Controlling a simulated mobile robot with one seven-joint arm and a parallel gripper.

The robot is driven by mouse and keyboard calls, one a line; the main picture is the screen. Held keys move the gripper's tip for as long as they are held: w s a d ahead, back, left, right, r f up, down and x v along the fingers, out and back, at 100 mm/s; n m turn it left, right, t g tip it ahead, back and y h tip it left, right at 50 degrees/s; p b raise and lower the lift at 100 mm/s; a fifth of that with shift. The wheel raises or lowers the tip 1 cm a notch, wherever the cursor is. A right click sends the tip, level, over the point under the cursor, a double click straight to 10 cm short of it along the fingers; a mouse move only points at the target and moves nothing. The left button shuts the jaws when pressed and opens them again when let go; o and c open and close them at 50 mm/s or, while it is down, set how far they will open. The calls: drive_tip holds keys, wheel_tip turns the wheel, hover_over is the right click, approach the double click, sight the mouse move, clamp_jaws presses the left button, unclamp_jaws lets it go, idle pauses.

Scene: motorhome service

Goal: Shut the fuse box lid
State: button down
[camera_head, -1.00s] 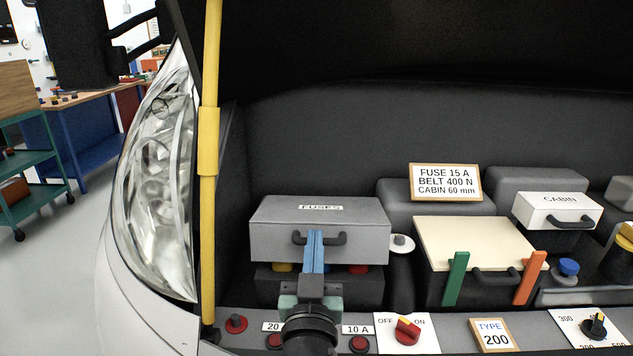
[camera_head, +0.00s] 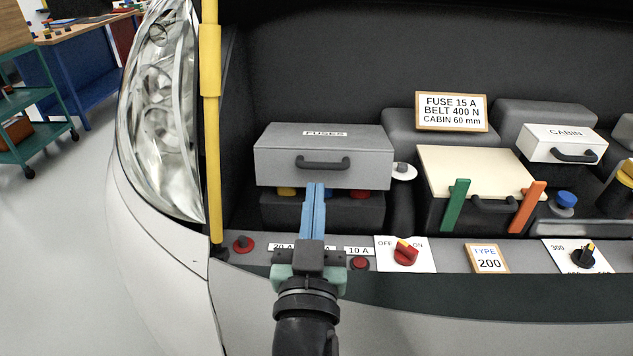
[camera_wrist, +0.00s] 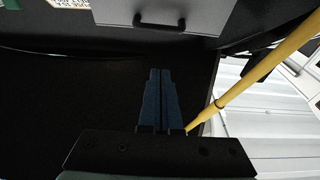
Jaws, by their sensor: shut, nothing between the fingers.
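The fuse box lid (camera_head: 290,165) is a grey cover labelled FUSES, with a dark bar handle (camera_head: 323,163) on its front. It sits over a dark base (camera_head: 320,214). Yellow and red fuses show below the lid's lower front edge, so the front is not seated flush on the base. My gripper (camera_head: 315,187) has blue fingers, shut together and empty. In the head view its tips overlap the lid's lower edge, below the handle. In the wrist view the lid (camera_wrist: 110,10) and handle (camera_wrist: 160,24) are beyond the fingertips (camera_wrist: 160,70), apart from them.
A yellow prop rod (camera_head: 211,120) stands left of the box. A cream-lidded box (camera_head: 475,170) with green and orange clips is to the right. Red buttons and an OFF/ON knob (camera_head: 405,252) line the front ledge below.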

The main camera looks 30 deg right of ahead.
sight(321, 150)
wheel_tip(321, 150, up, 8)
drive_tip(key=g+y+p, duration=0.3)
drive_tip(key=g+p, duration=0.1)
drive_tip(key=p, duration=1.8)
drive_tip(key=shift+g, duration=0.3)
drive_tip(key=shift+w+d+f+p, duration=0.35)
drive_tip(key=shift+w+d+f, duration=0.55)
drive_tip(key=shift+w+f, duration=0.35)
drive_tip(key=shift+w+d+f+p, duration=0.35)
drive_tip(key=shift+w+d+f, duration=0.55)
drive_tip(key=shift+w+f, duration=0.4)
drive_tip(key=shift+w+d+f+p, duration=0.35)
drive_tip(key=shift+w+d+f, duration=0.55)
drive_tip(key=shift+w+f, duration=0.35)
drive_tip(key=shift+f, duration=0.1)
